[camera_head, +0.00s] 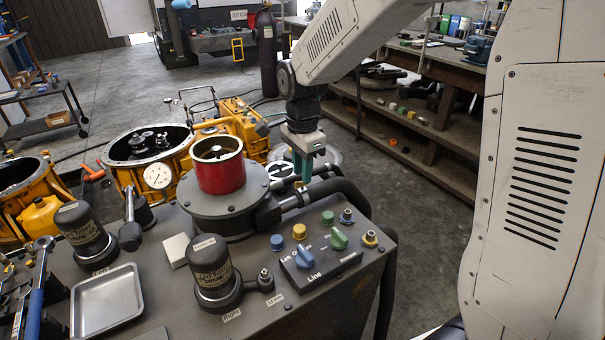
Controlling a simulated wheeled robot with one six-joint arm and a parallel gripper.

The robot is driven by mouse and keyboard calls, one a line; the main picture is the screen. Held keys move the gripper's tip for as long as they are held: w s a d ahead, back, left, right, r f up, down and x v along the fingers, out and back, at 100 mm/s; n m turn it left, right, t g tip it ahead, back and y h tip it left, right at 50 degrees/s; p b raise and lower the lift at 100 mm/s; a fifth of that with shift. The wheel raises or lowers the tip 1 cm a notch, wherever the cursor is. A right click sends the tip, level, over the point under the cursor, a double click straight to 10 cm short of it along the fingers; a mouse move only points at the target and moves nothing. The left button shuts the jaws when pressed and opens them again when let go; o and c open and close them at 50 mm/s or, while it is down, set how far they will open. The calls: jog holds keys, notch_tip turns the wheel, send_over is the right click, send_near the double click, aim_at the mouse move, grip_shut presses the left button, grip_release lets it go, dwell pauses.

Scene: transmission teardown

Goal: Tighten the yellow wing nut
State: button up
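No wing shape is clear enough for me to tell which part is the yellow wing nut. On the grey machine's top (258,318), a small yellow round cap (299,231) stands behind the blue and green valve handles. A brassy yellow fitting (370,238) stands near the right edge, its shape too small to read. My gripper (303,178) points down with green fingers, behind the black hoses and to the right of the red cylinder. It appears apart from both yellow parts. The finger gap is too small to read and I see nothing clearly held.
A red cylinder (219,168) stands on a grey flange. Also on top are a blue valve handle (308,258), a green valve handle (338,239), a dark filter canister (212,268) and a metal tray (106,300). Black hoses (345,191) curve over the right edge. Yellow housings stand behind.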

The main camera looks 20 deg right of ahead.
notch_tip(320, 180, up, 6)
jog(key=shift+f, duration=0.1)
dwell(0.5)
jog(key=shift+s+n, duration=0.1)
jog(key=shift+n, duration=0.3)
jog(key=s+d+r+n, duration=0.1)
jog(key=s+d+n, duration=0.1)
jog(key=s+n, duration=0.3)
jog(key=s+d+r+n+t, duration=0.1)
jog(key=s+n, duration=0.3)
jog(key=s, duration=1)
jog(key=s+d+r+n, duration=0.2)
jog(key=s+n, duration=0.3)
jog(key=s, duration=0.4)
jog(key=shift+s+d+n, duration=0.2)
jog(key=shift+d+n, duration=0.1)
jog(key=shift+d, duration=0.55)
